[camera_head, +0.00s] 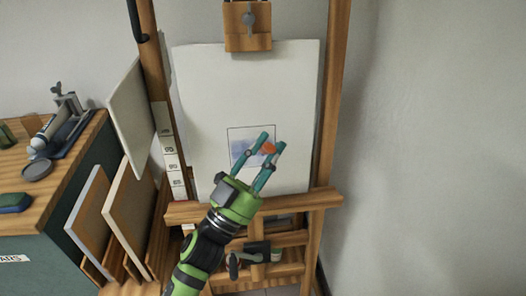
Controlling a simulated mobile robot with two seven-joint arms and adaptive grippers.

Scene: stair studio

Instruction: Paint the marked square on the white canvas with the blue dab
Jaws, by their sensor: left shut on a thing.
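The white canvas (205,85) stands upright on the easel. The marked square (232,131) is a thin dark outline on its lower middle, with a patch of pale blue paint (238,149) inside. My left gripper (268,143) reaches up from below, in front of the square's right side. Its teal fingers are shut on a small dab (268,148), of which only an orange-red part shows between the fingertips. The dab's painting face is hidden, and I cannot tell whether it touches the canvas. The fingers cover the square's right part. My right gripper is out of view.
The wooden easel (331,110) has a clamp (248,29) above the canvas and a ledge (315,199) below. Panels (130,226) lean in a rack at left. A workbench (65,177) with tools stands beyond. The grey wall at right is clear.

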